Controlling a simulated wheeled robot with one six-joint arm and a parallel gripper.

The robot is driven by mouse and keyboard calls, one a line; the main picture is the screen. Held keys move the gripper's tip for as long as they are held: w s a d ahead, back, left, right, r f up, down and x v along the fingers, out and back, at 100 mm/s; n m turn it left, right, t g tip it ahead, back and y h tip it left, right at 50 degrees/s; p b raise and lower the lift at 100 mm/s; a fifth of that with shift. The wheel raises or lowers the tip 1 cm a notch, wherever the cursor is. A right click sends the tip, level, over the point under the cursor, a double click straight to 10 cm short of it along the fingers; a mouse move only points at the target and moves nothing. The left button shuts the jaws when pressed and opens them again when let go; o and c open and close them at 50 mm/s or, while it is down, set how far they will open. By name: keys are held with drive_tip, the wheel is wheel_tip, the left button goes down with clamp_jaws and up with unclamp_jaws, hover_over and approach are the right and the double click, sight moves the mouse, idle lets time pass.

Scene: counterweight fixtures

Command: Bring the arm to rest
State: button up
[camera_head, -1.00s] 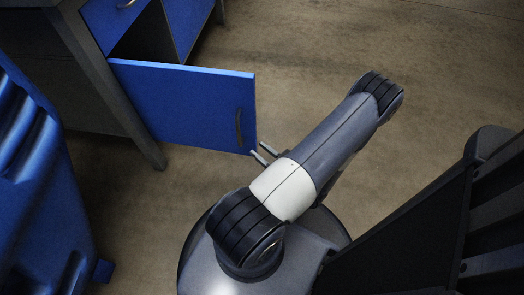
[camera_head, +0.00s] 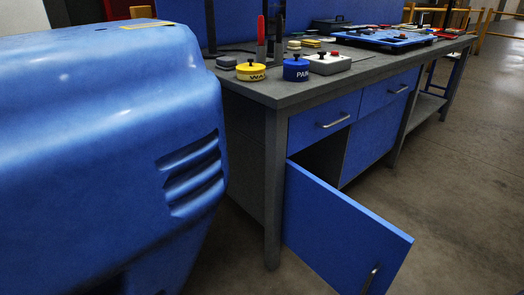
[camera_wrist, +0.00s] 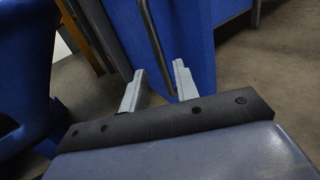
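My gripper (camera_wrist: 158,80) shows in the wrist view with its two pale fingers spread apart and nothing gripped between them. A blue cabinet door (camera_wrist: 115,25) fills the view beyond the fingertips. Its bar handle (camera_wrist: 156,45) appears in line with the gap between the fingers; how far off it is I cannot tell. In the head view the door (camera_head: 335,230) stands open under the workbench, with its handle (camera_head: 371,279) near the free edge. My arm is out of the head view.
The workbench (camera_head: 290,92) carries a yellow weight (camera_head: 251,72), a blue weight (camera_head: 296,70) and a blue tray (camera_head: 385,40). A large blue machine housing (camera_head: 100,130) stands close at left. Floor (camera_head: 460,190) at right is clear.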

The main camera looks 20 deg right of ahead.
sight(366, 287)
drive_tip(key=shift+b+x, duration=0.7)
drive_tip(key=shift+x, duration=3)
